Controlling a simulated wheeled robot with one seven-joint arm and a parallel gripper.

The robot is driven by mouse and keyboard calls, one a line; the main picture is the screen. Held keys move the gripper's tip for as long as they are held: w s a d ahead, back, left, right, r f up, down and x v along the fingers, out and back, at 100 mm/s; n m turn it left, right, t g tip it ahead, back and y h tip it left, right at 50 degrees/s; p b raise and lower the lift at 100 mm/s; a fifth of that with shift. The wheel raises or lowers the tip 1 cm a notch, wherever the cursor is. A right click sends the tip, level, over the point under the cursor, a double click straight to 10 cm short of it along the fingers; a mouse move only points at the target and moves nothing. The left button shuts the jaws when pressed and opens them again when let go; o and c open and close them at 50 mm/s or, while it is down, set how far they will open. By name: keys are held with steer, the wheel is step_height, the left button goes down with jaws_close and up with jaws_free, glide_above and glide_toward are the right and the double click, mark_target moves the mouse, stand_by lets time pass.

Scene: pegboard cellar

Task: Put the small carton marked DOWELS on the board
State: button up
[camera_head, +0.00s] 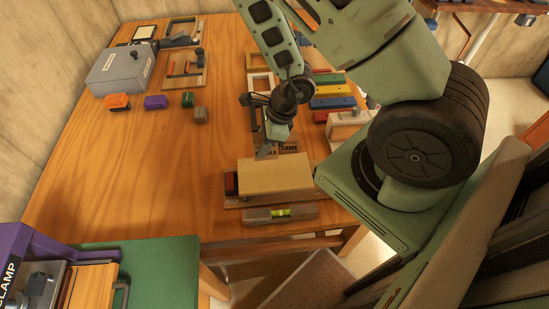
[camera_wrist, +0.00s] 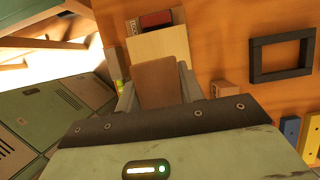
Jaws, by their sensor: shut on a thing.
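My gripper (camera_wrist: 158,92) is shut on a plain brown carton (camera_wrist: 160,82) in the wrist view. No marking can be read on its visible face. In the head view my gripper (camera_head: 266,150) is low over the table's near right part, close behind a tan block (camera_head: 280,176); the carton cannot be made out there. A thin wooden board (camera_head: 238,203) shows beneath the block, with a red piece (camera_head: 231,184) at its left end. In the wrist view the tan block (camera_wrist: 158,44) appears just beyond the carton; I cannot tell whether they touch.
A level (camera_head: 280,213) lies along the near table edge. A small lettered sign (camera_head: 289,146) stands behind the tan block. Coloured bars (camera_head: 332,90) and a pale box (camera_head: 347,124) lie to the right. A grey box (camera_head: 121,68) stands far left. The table's left middle is clear.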

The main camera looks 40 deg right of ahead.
mark_target(272, 153)
steer(key=shift+s+d+r+p, duration=0.65)
steer(key=shift+s+r+p, duration=0.3)
steer(key=shift+r, duration=0.05)
steer(key=shift+d+f, duration=0.1)
steer(key=shift+f, duration=0.1)
step_height(272, 153, down, 6)
steer(key=b, duration=0.6)
steer(key=shift+r, duration=0.2)
steer(key=shift+f, duration=2.05)
steer(key=shift+f, duration=0.2)
steer(key=o, duration=1)
steer(key=shift+o, duration=0.2)
steer(key=shift+r, duration=0.1)
